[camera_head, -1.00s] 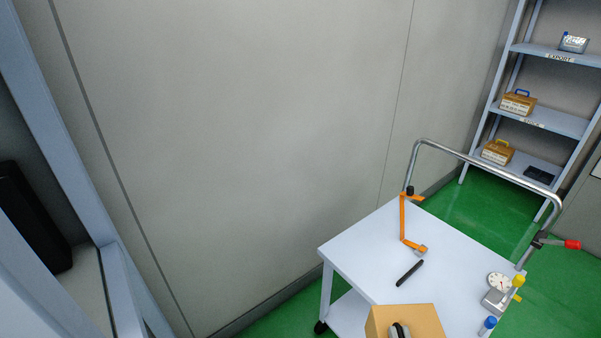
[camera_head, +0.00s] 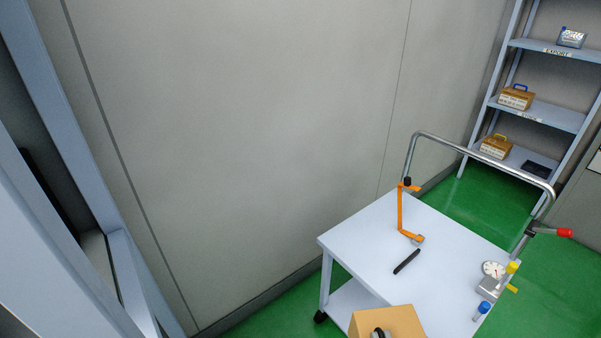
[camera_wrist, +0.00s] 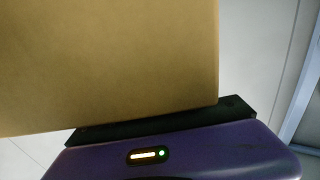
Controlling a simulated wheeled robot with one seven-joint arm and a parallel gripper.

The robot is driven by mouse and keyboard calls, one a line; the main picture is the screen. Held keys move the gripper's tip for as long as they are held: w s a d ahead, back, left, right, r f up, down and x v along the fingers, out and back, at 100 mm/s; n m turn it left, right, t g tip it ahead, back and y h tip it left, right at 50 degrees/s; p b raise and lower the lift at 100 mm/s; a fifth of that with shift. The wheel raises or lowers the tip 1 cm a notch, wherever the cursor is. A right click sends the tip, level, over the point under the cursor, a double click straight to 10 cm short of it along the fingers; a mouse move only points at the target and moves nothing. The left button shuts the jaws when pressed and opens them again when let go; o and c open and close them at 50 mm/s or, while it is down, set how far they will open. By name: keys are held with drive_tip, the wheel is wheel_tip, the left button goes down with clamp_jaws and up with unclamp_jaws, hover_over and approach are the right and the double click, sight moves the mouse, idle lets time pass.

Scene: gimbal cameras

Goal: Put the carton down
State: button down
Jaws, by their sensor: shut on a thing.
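The tan carton (camera_head: 390,319) shows at the bottom edge of the head view, in front of the near edge of a white cart (camera_head: 372,225). Its lower part is cut off by the frame. In the wrist view the carton (camera_wrist: 110,60) fills the upper left, close against my gripper (camera_wrist: 165,130). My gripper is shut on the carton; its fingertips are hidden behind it. A small dark and light part of a gripper or handle shows on the carton in the head view. I cannot tell whether the carton touches the cart.
On the cart lie an orange angled piece (camera_head: 401,215), a black rod (camera_head: 406,261), a dial gauge (camera_head: 493,269) and a blue-capped item (camera_head: 482,308). A shelf rack (camera_head: 540,112) holds boxes at the back right. A grey frame (camera_head: 70,150) stands at left.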

drive_tip(key=shift+m+h, duration=0.3)
drive_tip(key=shift+h, duration=0.1)
drive_tip(key=f, duration=0.2)
drive_tip(key=s+d+f, duration=0.1)
drive_tip(key=f, duration=0.3)
drive_tip(key=shift+s+d+f, duration=0.2)
drive_tip(key=shift+f, duration=0.15)
drive_tip(key=shift+d+f+h, duration=0.25)
drive_tip(key=shift+d+h, duration=0.05)
drive_tip(key=shift+d, duration=0.3)
drive_tip(key=shift+s+d+m+h, duration=0.1)
drive_tip(key=shift+d+m+h, duration=0.5)
drive_tip(key=shift+d, duration=0.55)
drive_tip(key=shift+a+n+y, duration=0.3)
drive_tip(key=shift+a+y, duration=0.1)
drive_tip(key=shift+a, duration=0.55)
